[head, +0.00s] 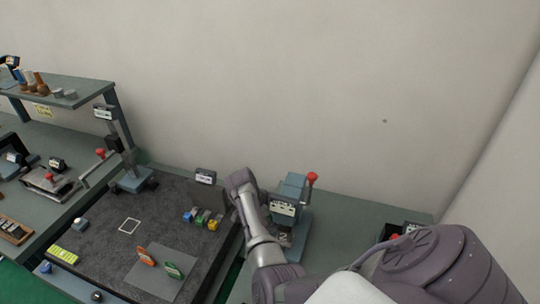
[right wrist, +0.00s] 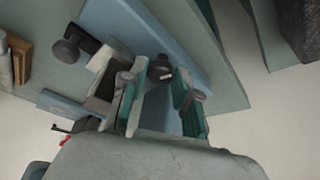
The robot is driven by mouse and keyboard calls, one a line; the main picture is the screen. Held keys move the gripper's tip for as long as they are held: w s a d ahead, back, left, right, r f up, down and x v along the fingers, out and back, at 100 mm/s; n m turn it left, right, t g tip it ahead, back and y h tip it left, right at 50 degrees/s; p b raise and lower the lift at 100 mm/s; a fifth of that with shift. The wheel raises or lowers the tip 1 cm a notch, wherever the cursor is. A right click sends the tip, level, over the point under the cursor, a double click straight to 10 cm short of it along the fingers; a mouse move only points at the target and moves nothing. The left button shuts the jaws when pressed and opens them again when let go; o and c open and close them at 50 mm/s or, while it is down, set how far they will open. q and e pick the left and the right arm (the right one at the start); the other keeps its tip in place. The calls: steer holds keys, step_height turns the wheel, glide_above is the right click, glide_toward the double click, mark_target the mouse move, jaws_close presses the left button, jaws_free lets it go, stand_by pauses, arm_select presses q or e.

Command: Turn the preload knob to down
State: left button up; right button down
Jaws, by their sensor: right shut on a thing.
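The blue-grey chuck unit (head: 290,191) stands on the green-grey bench in the head view, with a red ball lever on its right and a white label plate (head: 283,208) on its front. My right arm reaches up to its left side. In the right wrist view, my right gripper (right wrist: 162,80) has its teal-padded fingers close to the unit, shut on a small dark knob (right wrist: 160,71) with a pale mark. The fingers partly hide the knob, and I cannot read its setting. Another round dark knob (right wrist: 68,49) sticks out to the left, apart from the fingers. My left gripper is out of view.
A dark mat (head: 105,215) left of the arm carries several small coloured blocks (head: 203,217) and a grey plate with orange and green pieces (head: 172,271). A post with a label stands at its back corner. Another bench with a shelf (head: 62,88) is at far left. The wall is close behind.

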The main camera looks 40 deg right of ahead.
steer(key=shift+w+f+m+b, duration=0.1)
steer(key=shift+m+b, duration=0.4)
steer(key=shift+m, duration=0.1)
steer(key=m+b, duration=0.1)
steer(key=m, duration=0.1)
steer(key=m+g+y+b, duration=0.1)
steer(key=m+b, duration=0.1)
steer(key=shift+w+d+f+y, duration=0.1)
steer(key=shift+w+y, duration=0.05)
steer(key=shift+y, duration=0.15)
steer(key=m+y+b, duration=0.1)
steer(key=m+b, duration=0.3)
steer(key=b, duration=0.1)
steer(key=m+g+y+b, duration=0.1)
steer(key=m+b, duration=0.1)
steer(key=m, duration=0.1)
steer(key=shift+d+y+b, duration=0.25)
steer(key=shift+y+b, duration=0.05)
steer(key=shift+b, duration=0.1)
steer(key=shift+d+r+m+y+b, duration=0.15)
steer(key=shift+m+y+b, duration=0.45)
steer(key=shift+m+b, duration=1.05)
steer(key=shift+r, duration=0.1)
steer(key=c, duration=1.1)
jaws_free()
steer(key=shift+c, duration=0.2)
steer(key=v, duration=1.2)
